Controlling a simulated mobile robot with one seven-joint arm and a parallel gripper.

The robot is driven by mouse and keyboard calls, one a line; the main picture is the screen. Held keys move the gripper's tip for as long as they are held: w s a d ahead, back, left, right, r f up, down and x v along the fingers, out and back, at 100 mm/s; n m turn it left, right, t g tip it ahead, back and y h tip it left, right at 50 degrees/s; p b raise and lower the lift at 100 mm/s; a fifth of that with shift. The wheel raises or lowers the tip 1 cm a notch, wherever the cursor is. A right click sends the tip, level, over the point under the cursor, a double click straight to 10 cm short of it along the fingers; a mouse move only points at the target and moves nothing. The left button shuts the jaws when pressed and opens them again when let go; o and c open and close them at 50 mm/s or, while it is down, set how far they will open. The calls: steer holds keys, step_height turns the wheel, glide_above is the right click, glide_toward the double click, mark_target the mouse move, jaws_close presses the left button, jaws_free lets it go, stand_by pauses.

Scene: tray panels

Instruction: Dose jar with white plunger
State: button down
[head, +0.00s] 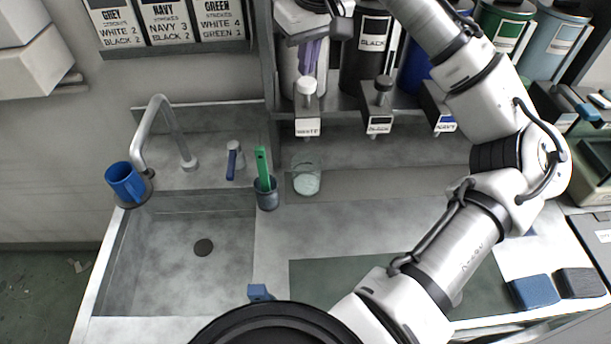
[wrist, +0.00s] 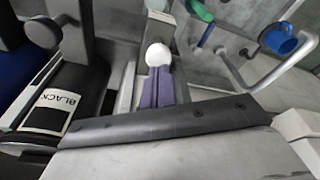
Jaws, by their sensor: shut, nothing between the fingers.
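The white plunger (head: 306,86) is a pale round knob on the dispenser labelled WHITE, left-most in the row under the shelf. A clear jar (head: 306,180) with pale contents stands on the counter below that dispenser. My gripper (head: 309,66) has purple fingers, which are shut and empty, with their tips just above or against the white knob. In the wrist view the closed fingers (wrist: 158,88) end right at the white knob (wrist: 157,56). I cannot tell whether they touch it. I cannot make out the jar in the wrist view.
A black-knobbed dispenser (head: 379,124) and a navy one (head: 443,121) stand to the right. A dark cup (head: 267,198) with a green-handled tool is left of the jar. A blue mug (head: 126,182) sits by the sink (head: 180,275). Recipe cards (head: 165,20) hang upper left.

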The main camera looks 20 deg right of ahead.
mark_target(307, 81)
steer(key=shift+f, duration=0.1)
steer(key=shift+f+b, duration=1.1)
steer(key=shift+f, duration=0.85)
steer(key=shift+r, duration=0.1)
steer(key=shift+r+p, duration=1)
steer(key=shift+p, duration=0.1)
steer(key=shift+r, duration=0.95)
steer(key=shift+r, duration=3)
